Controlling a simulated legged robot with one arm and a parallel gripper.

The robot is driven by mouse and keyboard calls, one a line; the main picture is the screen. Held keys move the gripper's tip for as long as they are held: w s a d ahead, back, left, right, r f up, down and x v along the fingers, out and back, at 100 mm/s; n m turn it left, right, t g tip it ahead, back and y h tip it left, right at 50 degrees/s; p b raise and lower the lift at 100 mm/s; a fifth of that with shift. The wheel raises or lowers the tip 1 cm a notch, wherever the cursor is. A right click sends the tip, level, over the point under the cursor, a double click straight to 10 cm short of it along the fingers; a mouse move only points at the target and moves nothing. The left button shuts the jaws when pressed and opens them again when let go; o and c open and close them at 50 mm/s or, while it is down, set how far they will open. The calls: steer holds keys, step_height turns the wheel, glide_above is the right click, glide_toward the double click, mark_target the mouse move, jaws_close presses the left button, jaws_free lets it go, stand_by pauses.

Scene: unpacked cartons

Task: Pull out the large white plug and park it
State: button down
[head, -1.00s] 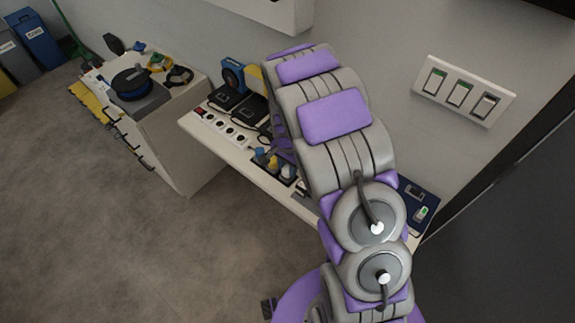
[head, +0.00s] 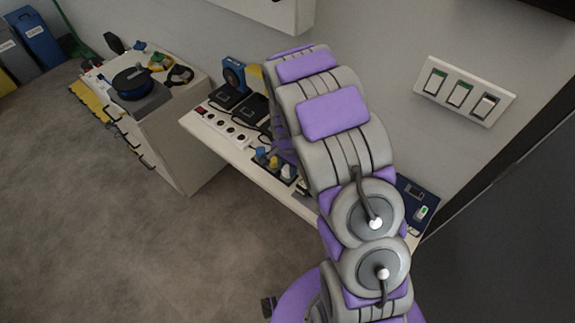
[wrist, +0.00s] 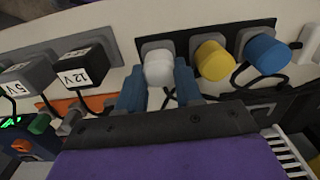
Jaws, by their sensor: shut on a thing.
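The large white plug (wrist: 158,70) shows in the wrist view, upper middle, at a grey socket on a dark panel (wrist: 270,34). My gripper (wrist: 160,88) is shut on it, with one blue finger on each side. In the head view my arm hides the gripper, and a white plug (head: 288,171) shows small on the shelf.
A white power strip (head: 226,127) lies on the shelf (head: 262,178). A cabinet (head: 180,140) with a cable reel (head: 133,84) stands left.

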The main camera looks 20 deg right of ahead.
mark_target(288, 168)
steer(key=c, duration=0.7)
jaws_free()
steer(key=shift+o, duration=0.2)
step_height(288, 168, up, 16)
steer(key=p, duration=0.3)
steer(key=s+r+n, duration=0.2)
steer(key=s+r, duration=0.5)
steer(key=s+r+n+g, duration=0.1)
steer(key=s+r+n, duration=0.2)
steer(key=s, duration=1)
steer(key=s+r+n, duration=0.3)
steer(key=s+n, duration=0.2)
steer(key=s, duration=0.9)
steer(key=shift+s+n+g, duration=0.15)
steer(key=shift+n+g, duration=0.15)
steer(key=shift+g, duration=0.1)
